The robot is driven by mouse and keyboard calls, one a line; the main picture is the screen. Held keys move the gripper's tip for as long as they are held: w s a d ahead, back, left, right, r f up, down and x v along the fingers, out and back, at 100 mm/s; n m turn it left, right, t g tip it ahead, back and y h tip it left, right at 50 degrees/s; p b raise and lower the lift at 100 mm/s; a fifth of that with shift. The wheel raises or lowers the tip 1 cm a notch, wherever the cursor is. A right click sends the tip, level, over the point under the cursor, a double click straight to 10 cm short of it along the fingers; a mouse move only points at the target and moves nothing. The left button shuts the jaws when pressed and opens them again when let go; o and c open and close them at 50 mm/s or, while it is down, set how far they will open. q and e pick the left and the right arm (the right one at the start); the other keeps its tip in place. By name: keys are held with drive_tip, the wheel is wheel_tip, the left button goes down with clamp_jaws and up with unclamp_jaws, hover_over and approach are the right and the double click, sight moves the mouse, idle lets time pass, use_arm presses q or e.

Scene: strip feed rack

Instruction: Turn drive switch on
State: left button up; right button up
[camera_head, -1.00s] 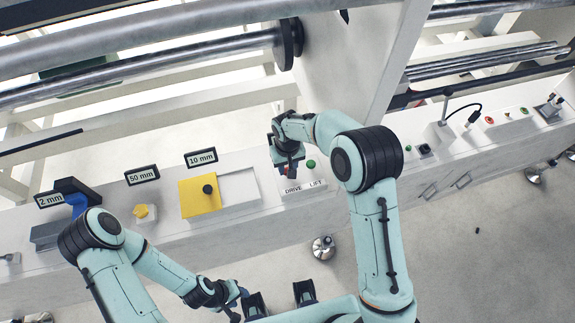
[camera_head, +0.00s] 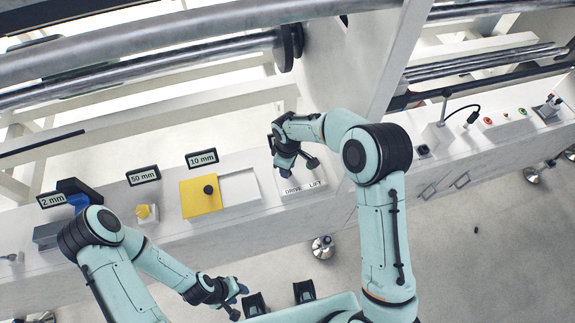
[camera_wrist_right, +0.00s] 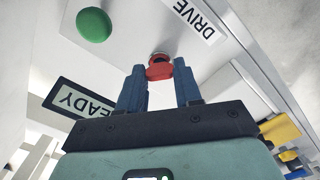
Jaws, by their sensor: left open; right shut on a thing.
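The drive switch (camera_wrist_right: 160,70) is a red knob in the right wrist view, close to the DRIVE label (camera_wrist_right: 196,18). My right gripper (camera_wrist_right: 159,84) has its two blue fingers on either side of the red knob and is shut on it. In the head view my right gripper (camera_head: 286,160) is over the DRIVE/LIFT panel (camera_head: 303,191) and hides the switch. My left gripper (camera_head: 236,291) is open and empty, low in the head view, in front of the bench and away from the panel.
A green button (camera_wrist_right: 93,25) sits on the same panel, near the knob. A READY sign (camera_wrist_right: 75,100) stands beside it. A control box (camera_head: 505,121) stands at right.

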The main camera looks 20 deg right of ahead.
drive_tip(key=n+p, duration=0.1)
drive_tip(key=n, duration=0.3)
drive_tip(key=shift+w+r+n, duration=0.1)
drive_tip(key=shift+r+n, duration=0.05)
drive_tip(key=shift+n, duration=0.15)
use_arm(q)
drive_tip(key=shift+w+r+p, duration=0.3)
drive_tip(key=shift+w+r, duration=0.2)
drive_tip(key=shift+r, duration=0.25)
drive_tip(key=shift+w+r+p, duration=0.25)
drive_tip(key=shift+w+r, duration=0.2)
drive_tip(key=shift+r, duration=0.25)
use_arm(e)
drive_tip(key=shift+n, duration=1.9)
drive_tip(key=o, duration=1)
drive_tip(key=shift+o, duration=0.2)
use_arm(q)
drive_tip(key=shift+w+r+p, duration=0.4)
drive_tip(key=shift+r, duration=0.1)
use_arm(e)
wheel_tip(320, 180, up, 13)
